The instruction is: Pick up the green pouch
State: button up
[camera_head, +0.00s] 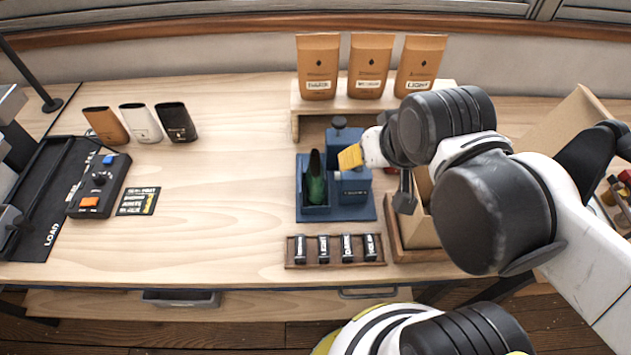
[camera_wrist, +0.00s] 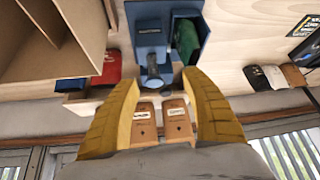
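The green pouch (camera_head: 314,185) stands upright in the left compartment of a blue fixture (camera_head: 365,208) on the workbench. In the wrist view the pouch (camera_wrist: 187,38) shows at the top, inside the blue compartment, right of centre. Its lower part is hidden by the compartment wall. My gripper (camera_head: 350,157) has yellow fingers and is to the right of the pouch, over the fixture's right part, apart from the pouch. In the wrist view the fingers (camera_wrist: 160,77) are spread with a clear gap and nothing between them.
Orange bags (camera_head: 371,66) stand on a wooden riser (camera_head: 445,98) behind. A rack of small labelled vials (camera_head: 335,264) lies in front. An open cardboard box (camera_head: 421,225) stands at right. Orange, white and black pouches (camera_head: 140,122) and a control box (camera_head: 100,190) are at left. The bench's left-middle is clear.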

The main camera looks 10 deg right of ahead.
jog(key=w+a+r+m+g+p, duration=0.1)
jog(key=w+a+r+g+p, duration=0.1)
jog(key=w+a+g+p, duration=0.3)
jog(key=m+g+p, duration=0.1)
jog(key=p, duration=0.1)
send_over(315, 163)
notch_tip(315, 163, down, 3)
jog(key=shift+w+d+r, duration=0.1)
jog(key=shift+w+d, duration=0.05)
jog(key=shift+f+g, duration=0.3)
notch_tip(315, 163, down, 11)
jog(key=b, duration=0.4)
jog(key=shift+r, duration=0.15)
jog(key=shift+c, duration=0.5)
jog(key=c, duration=1)
